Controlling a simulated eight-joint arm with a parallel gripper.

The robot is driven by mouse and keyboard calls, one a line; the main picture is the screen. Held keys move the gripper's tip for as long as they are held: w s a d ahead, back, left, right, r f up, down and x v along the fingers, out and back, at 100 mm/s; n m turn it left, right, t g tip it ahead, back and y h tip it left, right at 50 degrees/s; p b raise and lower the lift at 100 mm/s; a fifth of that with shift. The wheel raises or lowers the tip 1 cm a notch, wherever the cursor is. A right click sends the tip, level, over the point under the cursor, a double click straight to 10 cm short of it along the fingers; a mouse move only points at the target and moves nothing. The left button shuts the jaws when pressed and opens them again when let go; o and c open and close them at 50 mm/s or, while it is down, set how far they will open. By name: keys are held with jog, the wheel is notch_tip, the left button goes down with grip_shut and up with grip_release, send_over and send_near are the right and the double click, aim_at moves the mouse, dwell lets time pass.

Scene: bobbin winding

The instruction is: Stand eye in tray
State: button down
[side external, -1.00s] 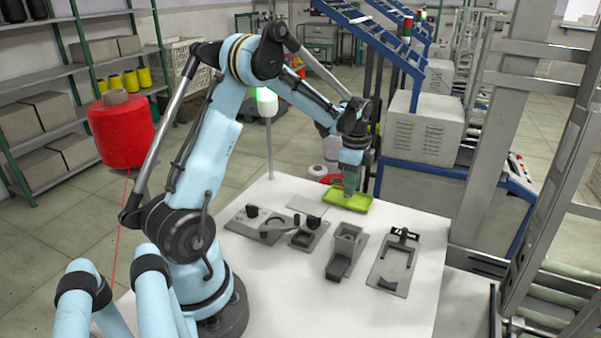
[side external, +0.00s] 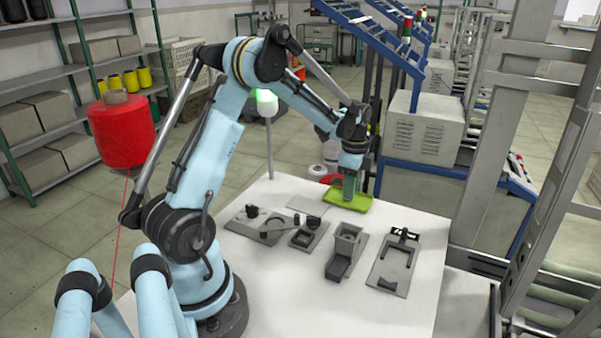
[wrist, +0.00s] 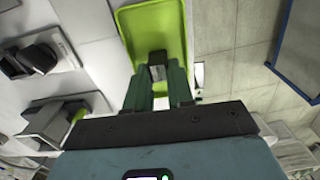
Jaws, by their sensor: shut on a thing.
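The green tray (side external: 361,203) lies at the far edge of the white table. In the wrist view the tray (wrist: 150,22) is ahead of my fingers. My gripper (side external: 348,196) points down over the tray. In the wrist view my gripper (wrist: 158,84) is shut on a small dark grey piece, which I take to be the eye (wrist: 157,71). The piece sits between the green fingertips, against the tray as background. I cannot tell whether it touches the tray floor. The fingers hide it in the side view.
Dark fixtures stand on the table in front of the tray: a plate with round parts (side external: 263,231), a boxy holder (side external: 345,247) and a flat plate with a bracket (side external: 395,265). A light post (side external: 268,135) rises behind the table. The table's front is bare.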

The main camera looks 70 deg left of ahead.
jog(key=c, duration=0.9)
grip_release()
jog(key=shift+r, duration=0.1)
jog(key=shift+r, duration=3.45)
